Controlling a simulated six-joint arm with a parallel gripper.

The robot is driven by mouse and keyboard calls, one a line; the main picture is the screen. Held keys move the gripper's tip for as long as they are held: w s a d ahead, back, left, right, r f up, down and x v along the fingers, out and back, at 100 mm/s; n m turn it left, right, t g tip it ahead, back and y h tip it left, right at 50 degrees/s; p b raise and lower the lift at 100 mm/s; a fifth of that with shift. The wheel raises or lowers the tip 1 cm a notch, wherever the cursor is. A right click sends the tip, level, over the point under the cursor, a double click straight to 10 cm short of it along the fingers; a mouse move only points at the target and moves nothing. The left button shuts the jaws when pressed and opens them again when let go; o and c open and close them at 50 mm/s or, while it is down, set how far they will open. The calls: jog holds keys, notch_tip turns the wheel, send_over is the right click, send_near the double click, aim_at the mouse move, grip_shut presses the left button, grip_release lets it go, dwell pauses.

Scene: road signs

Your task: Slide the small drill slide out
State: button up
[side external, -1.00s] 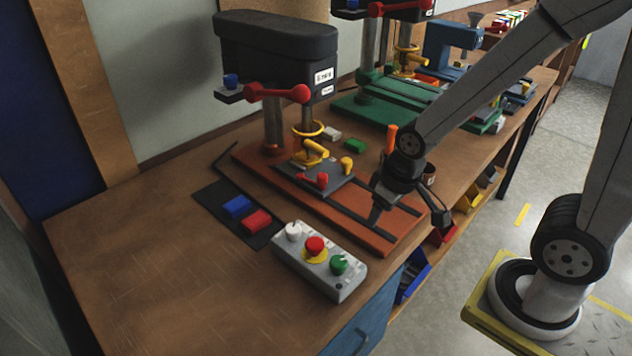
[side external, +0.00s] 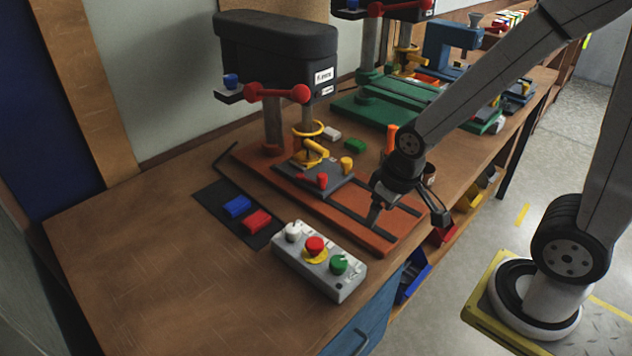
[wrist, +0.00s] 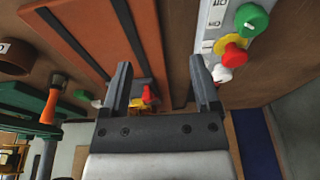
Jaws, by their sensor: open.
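The small drill slide (side external: 318,184) is a dark grey plate on the orange base (side external: 378,240) of the near drill press. It carries a red knob (side external: 322,180) and a yellow knob (side external: 346,164), and sits at the rail end under the drill chuck. Two dark rails run from it toward the front right of the base. My gripper (side external: 374,222) is low over the front part of the base, apart from the slide. In the wrist view my gripper (wrist: 158,82) is open and empty, with the slide's knobs (wrist: 147,95) visible beyond the fingers, partly hidden.
A grey control box (side external: 318,268) with white, red and green knobs stands in front. A dark mat (side external: 212,195) holds a blue block (side external: 237,206) and a red block (side external: 257,221). A green drill base (side external: 375,112) stands behind. The left of the table is clear.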

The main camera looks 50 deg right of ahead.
jog(key=w+d+r+m+h, duration=0.1)
jog(key=w+d+m, duration=0.45)
jog(key=w, duration=0.45)
jog(key=m+h, duration=0.2)
jog(key=m, duration=0.2)
send_near(346, 160)
jog(key=shift+d+f+n+t, duration=0.25)
jog(key=shift+f+t, duration=0.05)
jog(key=shift+f, duration=0.5)
jog(key=shift+f, duration=0.1)
jog(key=shift+x, duration=3.8)
grip_shut()
